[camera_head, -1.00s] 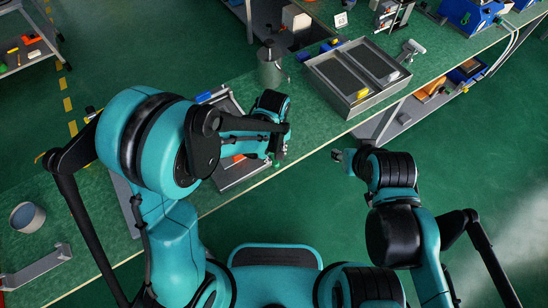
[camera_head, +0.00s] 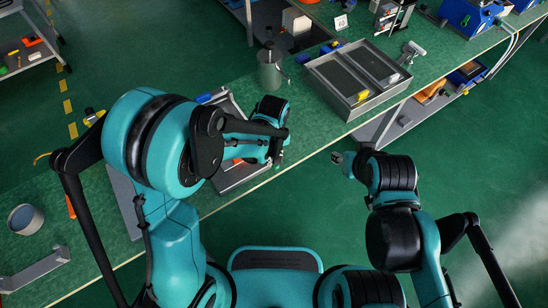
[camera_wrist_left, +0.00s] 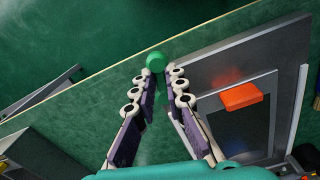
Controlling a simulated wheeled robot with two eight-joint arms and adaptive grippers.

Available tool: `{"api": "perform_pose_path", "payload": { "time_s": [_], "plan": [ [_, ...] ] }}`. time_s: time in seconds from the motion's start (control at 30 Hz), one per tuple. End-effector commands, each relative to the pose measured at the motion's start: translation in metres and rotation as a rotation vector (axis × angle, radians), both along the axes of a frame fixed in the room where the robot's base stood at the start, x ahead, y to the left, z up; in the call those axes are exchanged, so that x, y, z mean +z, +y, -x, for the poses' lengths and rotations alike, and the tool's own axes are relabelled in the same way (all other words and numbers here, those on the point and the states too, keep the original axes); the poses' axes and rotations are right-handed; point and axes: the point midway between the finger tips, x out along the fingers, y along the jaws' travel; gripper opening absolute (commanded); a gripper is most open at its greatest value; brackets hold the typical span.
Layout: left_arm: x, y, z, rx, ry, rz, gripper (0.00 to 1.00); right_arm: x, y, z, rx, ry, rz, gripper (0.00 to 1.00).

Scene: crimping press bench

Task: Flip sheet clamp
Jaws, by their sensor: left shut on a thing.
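In the left wrist view a green round-ended piece (camera_wrist_left: 155,62) sits between the fingertips of my left gripper (camera_wrist_left: 160,78), which is shut on it. It looks like a handle end; its lower part is mostly hidden between the fingers. Beside it lies a grey framed plate (camera_wrist_left: 205,58) with an orange block (camera_wrist_left: 241,96) on it. In the head view the plate (camera_head: 240,176) is partly covered by my left arm, and my left gripper (camera_head: 277,158) is over its right side near the bench's front edge. My right gripper (camera_head: 338,157) is off the bench, its finger opening too small to judge.
A grey two-part tray (camera_head: 345,105) stands to the right on the green bench (camera_head: 300,137). A metal canister (camera_head: 270,68) stands behind my left gripper. A round tin (camera_head: 26,218) and grey bracket (camera_head: 38,266) are at the left. Open floor lies right of the bench.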

Motion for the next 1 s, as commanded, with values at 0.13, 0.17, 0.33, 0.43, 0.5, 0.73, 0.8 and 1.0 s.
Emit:
{"api": "perform_pose_path", "payload": {
  "time_s": [0.13,0.17,0.33,0.43,0.5,0.73,0.8,1.0],
  "plan": [
    [-0.001,0.002,0.001,-0.068,-0.001,-0.003,0.0,-0.002,0.0,0.0,0.0,0.0,0.0,0.4],
    [-0.001,0.003,0.001,-0.088,-0.001,-0.003,0.0,-0.003,0.0,0.0,0.0,0.0,0.0,0.4],
    [-0.001,0.007,0.002,-0.222,-0.002,-0.002,0.0,-0.006,0.0,0.0,0.0,0.0,0.0,0.4],
    [-0.001,0.01,0.002,-0.315,-0.002,-0.002,0.0,-0.008,0.0,0.0,0.0,0.0,0.0,0.4],
    [-0.001,0.012,0.002,-0.383,-0.002,-0.002,0.0,-0.009,0.0,0.0,0.0,0.0,0.0,0.4],
    [-0.001,0.019,0.001,-0.602,-0.002,-0.002,0.0,-0.013,0.0,0.0,0.0,0.0,0.0,0.4],
    [-0.001,0.021,0.0,-0.667,-0.002,-0.002,0.0,-0.014,0.0,0.0,0.0,0.0,0.0,0.4],
    [-0.001,0.026,-0.002,-0.858,-0.003,-0.002,0.0,-0.017,0.0,0.0,0.0,0.0,0.0,0.4]
  ]
}}
